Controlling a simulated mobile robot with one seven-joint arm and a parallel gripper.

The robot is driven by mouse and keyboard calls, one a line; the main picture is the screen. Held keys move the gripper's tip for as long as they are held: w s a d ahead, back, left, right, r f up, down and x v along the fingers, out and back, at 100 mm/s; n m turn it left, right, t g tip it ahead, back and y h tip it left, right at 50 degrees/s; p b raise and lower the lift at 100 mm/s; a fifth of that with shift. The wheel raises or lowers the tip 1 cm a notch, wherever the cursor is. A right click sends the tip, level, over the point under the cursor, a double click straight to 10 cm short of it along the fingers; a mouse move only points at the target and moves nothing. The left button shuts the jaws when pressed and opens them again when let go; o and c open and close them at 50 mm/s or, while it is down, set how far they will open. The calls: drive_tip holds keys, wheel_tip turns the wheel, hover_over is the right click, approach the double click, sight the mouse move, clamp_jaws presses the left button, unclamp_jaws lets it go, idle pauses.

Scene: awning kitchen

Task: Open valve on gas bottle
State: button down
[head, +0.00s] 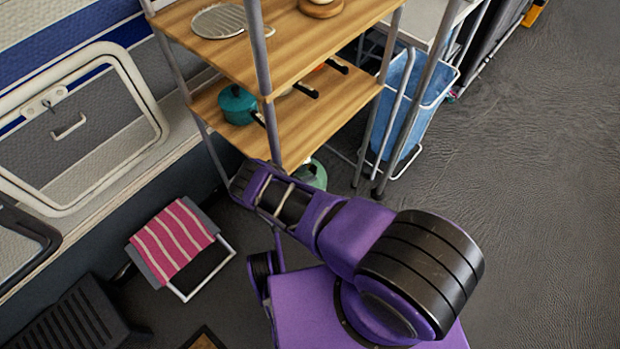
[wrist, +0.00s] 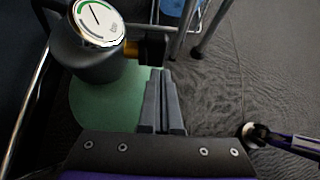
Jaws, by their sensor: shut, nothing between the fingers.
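The green gas bottle (head: 314,174) stands on the floor under the lower shelf, mostly hidden by my arm in the head view. In the wrist view its green top (wrist: 105,108) lies below a dark grey valve fitting (wrist: 88,62). The fitting carries a round white gauge (wrist: 98,20) with a green arc. A dark block with a brass-coloured part (wrist: 131,49) sticks out to its right. My gripper (wrist: 160,72) is shut and empty, its fingertips just below and right of this block. Contact with it cannot be told. My fingers are hidden in the head view.
A wooden shelf rack (head: 285,120) with metal posts stands over the bottle, holding a teal pot (head: 237,104). A blue bin (head: 405,105) stands to its right. A stool with a striped pink cloth (head: 174,240) is at left. The floor at right is clear.

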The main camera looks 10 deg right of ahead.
drive_tip(key=shift+w+d+r, duration=0.1)
drive_tip(key=shift+d+r, duration=0.2)
drive_tip(key=shift+d, duration=0.1)
drive_tip(key=shift+w+r+p, duration=0.1)
drive_tip(key=shift+r+p, duration=0.55)
drive_tip(key=shift+r, duration=0.15)
drive_tip(key=s+a+f+b, duration=0.1)
drive_tip(key=s+a, duration=0.8)
drive_tip(key=a, duration=0.3)
drive_tip(key=shift+f, duration=0.15)
drive_tip(key=shift+s+a, duration=0.1)
